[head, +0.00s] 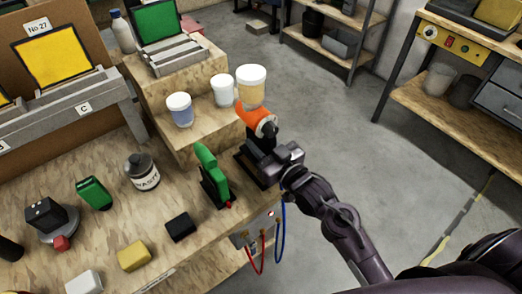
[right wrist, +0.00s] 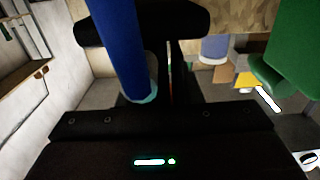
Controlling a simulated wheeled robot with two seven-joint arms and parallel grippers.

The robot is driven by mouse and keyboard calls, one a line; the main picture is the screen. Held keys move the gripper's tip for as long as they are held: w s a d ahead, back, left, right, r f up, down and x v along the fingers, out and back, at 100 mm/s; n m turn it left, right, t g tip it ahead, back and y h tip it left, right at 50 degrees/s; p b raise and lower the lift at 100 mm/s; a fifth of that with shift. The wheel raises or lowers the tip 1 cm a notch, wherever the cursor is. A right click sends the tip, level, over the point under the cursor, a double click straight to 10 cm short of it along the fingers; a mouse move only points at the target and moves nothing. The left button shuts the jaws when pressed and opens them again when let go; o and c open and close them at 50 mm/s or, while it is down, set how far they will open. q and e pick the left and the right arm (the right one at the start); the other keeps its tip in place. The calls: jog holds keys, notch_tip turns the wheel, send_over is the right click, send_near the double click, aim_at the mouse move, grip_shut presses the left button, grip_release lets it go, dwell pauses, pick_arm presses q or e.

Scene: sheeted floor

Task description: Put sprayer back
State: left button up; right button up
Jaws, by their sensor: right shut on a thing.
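The orange sprayer (head: 254,118) is in the head view, over the right edge of the workbench. A cream-lidded cup (head: 250,87) shows right above it; I cannot tell whether they are joined. My right gripper (head: 265,141) is shut on the sprayer's dark lower part, largely hidden by the gripper. A black holder (head: 246,167) on the bench edge lies just below and left of the gripper. A green sprayer (head: 212,174) stands left of it. In the right wrist view a thick blue tube (right wrist: 118,45) runs close to the fingers. My left gripper is out of view.
A wooden riser (head: 190,78) carries a blue-filled cup (head: 179,110) and a white cup (head: 222,91). A black block (head: 181,227), a yellow block (head: 134,256) and a waste bottle (head: 142,172) stand on the bench (head: 105,225).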

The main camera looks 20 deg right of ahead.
jog(key=shift+f, duration=1.65)
jog(key=shift+f, duration=0.15)
jog(key=o, duration=0.7)
jog(key=shift+f, duration=0.1)
jog(key=shift+c, duration=0.2)
jog(key=shift+s+d, duration=0.1)
jog(key=shift+s, duration=0.2)
jog(key=b+v, duration=0.1)
jog(key=v, duration=1)
jog(key=shift+s+b, duration=0.25)
jog(key=shift+b, duration=0.1)
jog(key=shift+d, duration=0.1)
